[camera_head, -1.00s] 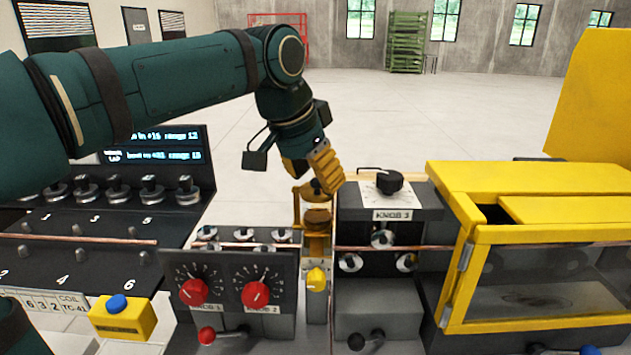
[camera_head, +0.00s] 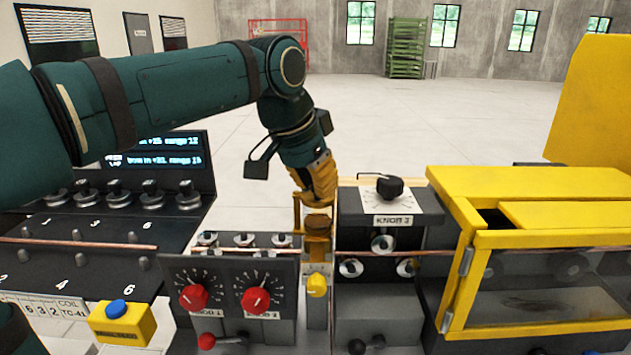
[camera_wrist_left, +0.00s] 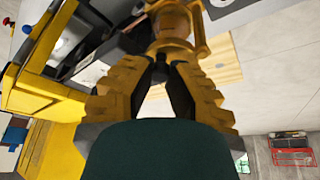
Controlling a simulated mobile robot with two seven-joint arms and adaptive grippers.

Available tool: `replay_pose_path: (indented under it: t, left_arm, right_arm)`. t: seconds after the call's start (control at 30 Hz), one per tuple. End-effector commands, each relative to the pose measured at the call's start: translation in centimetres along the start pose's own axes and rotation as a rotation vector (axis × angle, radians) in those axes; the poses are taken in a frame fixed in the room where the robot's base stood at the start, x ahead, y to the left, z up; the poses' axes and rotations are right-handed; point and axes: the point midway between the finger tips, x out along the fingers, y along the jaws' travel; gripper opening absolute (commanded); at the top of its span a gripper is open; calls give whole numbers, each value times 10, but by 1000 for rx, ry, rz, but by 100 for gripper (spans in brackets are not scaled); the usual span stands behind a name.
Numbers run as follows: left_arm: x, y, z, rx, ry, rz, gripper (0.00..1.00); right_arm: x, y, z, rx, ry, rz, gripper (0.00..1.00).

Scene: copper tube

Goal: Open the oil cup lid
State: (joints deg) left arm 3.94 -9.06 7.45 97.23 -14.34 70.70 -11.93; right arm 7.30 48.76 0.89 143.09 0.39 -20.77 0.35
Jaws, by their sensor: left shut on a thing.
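The brass oil cup (camera_head: 318,228) stands between the knob 1 and knob 2 panel and the knob 3 block in the head view. My left gripper (camera_head: 318,200) is at the top of the cup, shut on its lid, which its yellow fingers mostly hide. In the left wrist view, the gripper (camera_wrist_left: 170,62) has its fingers closing in at the brass oil cup (camera_wrist_left: 175,25), whose ring-shaped frame shows at the upper middle. How far the lid is raised cannot be told. My right gripper is not in view.
The knob 3 block (camera_head: 388,218) stands close on the right, and the knob 1 and knob 2 panel (camera_head: 228,280) close on the left. A yellow guarded box (camera_head: 540,215) is further right. A copper tube (camera_head: 80,243) runs across the machine. The floor behind is clear.

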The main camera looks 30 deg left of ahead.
Motion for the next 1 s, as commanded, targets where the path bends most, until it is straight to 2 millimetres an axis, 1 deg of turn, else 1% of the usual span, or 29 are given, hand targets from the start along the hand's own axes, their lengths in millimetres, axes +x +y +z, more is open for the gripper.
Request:
replay_pose_path:
  t: [0.17, 0.37, 1.0]
  left_arm:
    - [0, 1, 2, 47, -3, 22, 0]
    - [-2, 1, 7, 163, -4, 70, 0]
    - [-10, -4, 27, 715, -6, 304, 0]
  right_arm:
    - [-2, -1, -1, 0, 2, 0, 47]
    - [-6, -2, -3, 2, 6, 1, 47]
    - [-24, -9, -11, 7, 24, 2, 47]
